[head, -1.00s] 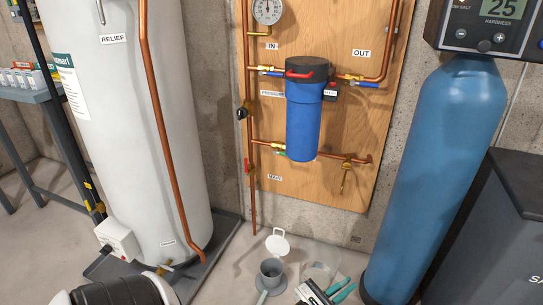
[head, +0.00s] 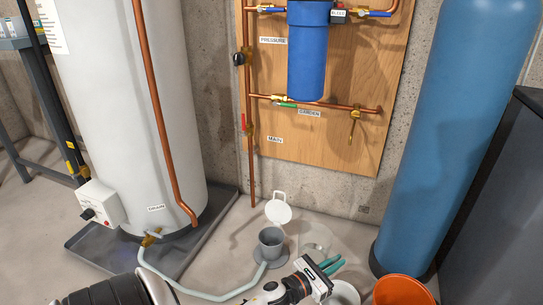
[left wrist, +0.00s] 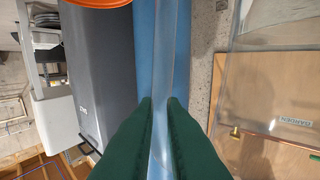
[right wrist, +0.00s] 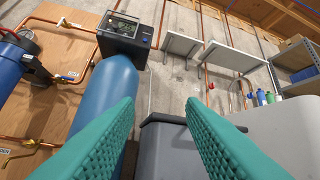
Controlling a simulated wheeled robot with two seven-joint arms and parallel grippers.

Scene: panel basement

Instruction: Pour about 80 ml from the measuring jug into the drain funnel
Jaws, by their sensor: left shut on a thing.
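The grey drain funnel (head: 271,243) stands on the floor in the head view, below the copper pipes. A raised white lid (head: 278,211) shows just behind it. The clear measuring jug (head: 315,238) is faint, right of the funnel. My left gripper (head: 331,264) is at the jug, right of the funnel. In the left wrist view its fingers (left wrist: 162,103) are shut on a clear upright strip, seemingly the jug's handle; the clear wall (left wrist: 275,70) shows at right. The liquid level cannot be made out. My right gripper (right wrist: 160,102) is open and empty in the right wrist view.
A pale hose (head: 200,294) runs from the white tank's drain (head: 150,238) towards the funnel. An orange bucket (head: 400,290) and a white container (head: 345,293) stand at front right. The blue cylinder (head: 445,140) stands right of the jug. A dark tray (head: 105,247) lies under the tank.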

